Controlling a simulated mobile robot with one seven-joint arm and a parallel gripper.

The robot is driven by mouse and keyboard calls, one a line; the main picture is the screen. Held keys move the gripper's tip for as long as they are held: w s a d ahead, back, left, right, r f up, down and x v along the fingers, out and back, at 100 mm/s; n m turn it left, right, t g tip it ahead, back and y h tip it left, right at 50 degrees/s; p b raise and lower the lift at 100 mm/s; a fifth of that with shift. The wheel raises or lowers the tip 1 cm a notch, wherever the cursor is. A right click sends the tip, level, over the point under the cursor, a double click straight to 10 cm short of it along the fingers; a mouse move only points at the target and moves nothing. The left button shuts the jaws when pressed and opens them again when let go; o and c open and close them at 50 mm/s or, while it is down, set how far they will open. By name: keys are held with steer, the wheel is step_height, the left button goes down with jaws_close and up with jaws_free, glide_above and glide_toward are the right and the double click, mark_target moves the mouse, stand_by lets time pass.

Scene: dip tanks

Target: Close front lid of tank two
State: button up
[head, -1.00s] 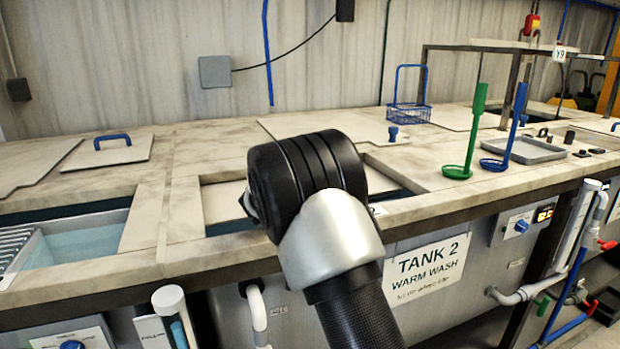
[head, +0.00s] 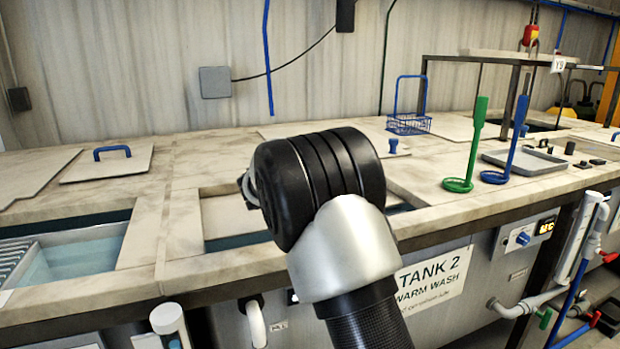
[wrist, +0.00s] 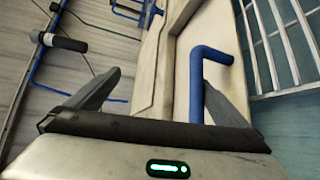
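Tank two has a white "TANK 2 WARM WASH" sign (head: 436,278) on its front, partly covered by my arm. Its top opening (head: 235,241) shows dark teal beside a pale panel (head: 228,218), largely hidden behind my arm. A blue bent handle (wrist: 197,85) on a pale lid (wrist: 180,45) shows between the fingers, close to the right finger. I cannot tell whether they touch. Which lid this is cannot be told for certain.
At the left, another lid with a blue handle (head: 112,152) lies on the counter behind an open tank (head: 75,258). Green (head: 470,150) and blue (head: 508,145) long-handled dippers stand at the right. A blue wire basket (head: 408,123) is behind. Pipes and a dial project from the front.

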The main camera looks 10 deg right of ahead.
steer(key=shift+s+d+r, duration=0.1)
steer(key=shift+s+r, duration=0.05)
steer(key=shift+r, duration=0.35)
steer(key=shift+s+r, duration=0.15)
steer(key=shift+r, duration=0.3)
steer(key=shift+c, duration=0.3)
steer(key=shift+o, duration=0.3)
steer(key=shift+s+a+f+b, duration=0.15)
steer(key=shift+s+a+b, duration=0.15)
steer(key=shift+b, duration=0.05)
steer(key=shift+f+b+v, duration=0.2)
steer(key=shift+b+v, duration=0.8)
steer(key=shift+v, duration=1.25)
steer(key=shift+b+v, duration=0.7)
steer(key=shift+v, duration=1.1)
steer(key=shift+s+a, duration=0.6)
steer(key=shift+s, duration=0.05)
steer(key=c, duration=1.2)
steer(key=f+b+v, duration=0.2)
steer(key=b+v, duration=0.1)
steer(key=v, duration=0.6)
steer(key=shift+s+r, duration=0.5)
